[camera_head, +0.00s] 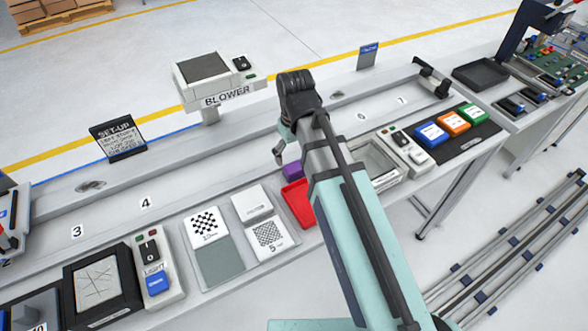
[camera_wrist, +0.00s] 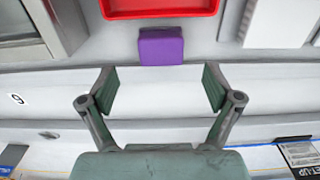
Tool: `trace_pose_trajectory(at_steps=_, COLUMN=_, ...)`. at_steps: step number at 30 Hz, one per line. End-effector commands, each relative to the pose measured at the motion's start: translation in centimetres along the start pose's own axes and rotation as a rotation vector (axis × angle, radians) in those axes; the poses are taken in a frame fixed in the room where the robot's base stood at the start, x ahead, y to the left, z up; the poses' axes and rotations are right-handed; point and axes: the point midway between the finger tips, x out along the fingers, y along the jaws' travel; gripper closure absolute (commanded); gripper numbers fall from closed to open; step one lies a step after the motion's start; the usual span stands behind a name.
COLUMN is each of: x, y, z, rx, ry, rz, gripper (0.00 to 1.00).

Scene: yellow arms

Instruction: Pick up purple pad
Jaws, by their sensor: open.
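The purple pad (camera_wrist: 161,47) is a small block at the top middle of the wrist view, lying on the pale bench just beside a red tray (camera_wrist: 160,9). In the head view the purple pad (camera_head: 293,169) shows partly, left of my arm and at the far end of the red tray (camera_head: 298,203). My gripper (camera_wrist: 160,88) is open and empty, its two fingers spread wide, with the pad apart from them and beyond the fingertips. In the head view my gripper (camera_head: 282,150) is partly hidden behind my arm.
Checkered cards (camera_head: 270,236) lie left of the red tray. The blower (camera_head: 208,82) stands behind the bench. A metal-framed box (camera_head: 372,165) and blue, orange and green blocks (camera_head: 453,122) sit to the right. The bench strip beside the pad is clear.

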Motion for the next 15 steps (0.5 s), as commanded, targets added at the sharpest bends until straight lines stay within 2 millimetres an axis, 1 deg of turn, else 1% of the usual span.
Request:
trace_pose_trajectory(at_steps=3, x=0.8, y=0.0, z=0.1, rx=0.0, ry=-0.001, rz=0.0, gripper=0.1)
trace_pose_trajectory(at_steps=10, x=1.5, y=0.0, z=0.0, rx=0.0, ry=0.0, rz=0.0, gripper=0.1)
trace_pose_trajectory(at_steps=15, x=3.0, y=-0.1, z=0.0, rx=0.0, ry=-0.002, rz=0.0, gripper=0.1)
